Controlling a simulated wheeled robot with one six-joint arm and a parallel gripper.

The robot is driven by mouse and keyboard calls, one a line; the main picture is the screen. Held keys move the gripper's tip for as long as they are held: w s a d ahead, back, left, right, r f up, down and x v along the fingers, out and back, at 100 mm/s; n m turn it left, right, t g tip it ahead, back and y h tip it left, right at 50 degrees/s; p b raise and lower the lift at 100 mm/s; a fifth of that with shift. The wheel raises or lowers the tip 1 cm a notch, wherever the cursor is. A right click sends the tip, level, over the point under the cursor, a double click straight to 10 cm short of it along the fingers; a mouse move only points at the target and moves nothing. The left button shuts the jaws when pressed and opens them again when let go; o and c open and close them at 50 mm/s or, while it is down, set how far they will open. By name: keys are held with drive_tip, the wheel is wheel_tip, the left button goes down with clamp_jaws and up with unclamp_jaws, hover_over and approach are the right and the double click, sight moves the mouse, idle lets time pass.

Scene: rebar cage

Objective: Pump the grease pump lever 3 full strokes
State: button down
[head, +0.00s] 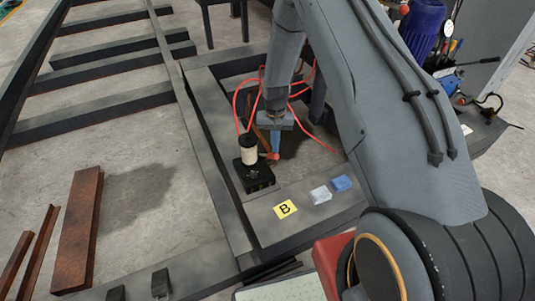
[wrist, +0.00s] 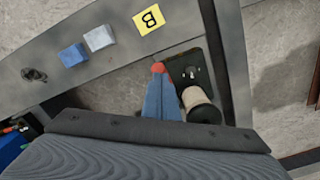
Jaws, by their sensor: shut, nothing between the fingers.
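The grease pump (head: 248,150) has a cream cylinder with a black cap on a black base, and stands inside the dark steel frame. It also shows in the wrist view (wrist: 198,104), just right of my gripper. My gripper (head: 275,143) points down beside the pump, its blue fingers shut together with nothing between them; it also shows in the wrist view (wrist: 160,84). A red rounded tip, perhaps the lever's knob (wrist: 157,67), shows right at the fingertips. I cannot tell whether they touch. The rest of the lever is hidden or unclear.
A yellow B label (head: 286,209), a white block (head: 320,195) and a blue block (head: 341,183) lie on the near beam. Red hoses (head: 238,100) loop behind the pump. Rusty bars (head: 78,230) lie on the floor at left.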

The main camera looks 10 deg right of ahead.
idle(0.3)
drive_tip(key=shift+s+d+f, duration=0.1)
drive_tip(key=shift+s+f, duration=0.4)
drive_tip(key=shift+f, duration=0.05)
drive_tip(key=shift+s+d+f, duration=0.1)
drive_tip(key=shift+s+f, duration=0.35)
drive_tip(key=shift+f, duration=0.05)
drive_tip(key=shift+s+f, duration=0.45)
drive_tip(key=shift+f, duration=0.1)
idle(0.3)
drive_tip(key=shift+s+d+f, duration=0.15)
drive_tip(key=shift+s+f, duration=0.25)
drive_tip(key=shift+f, duration=0.2)
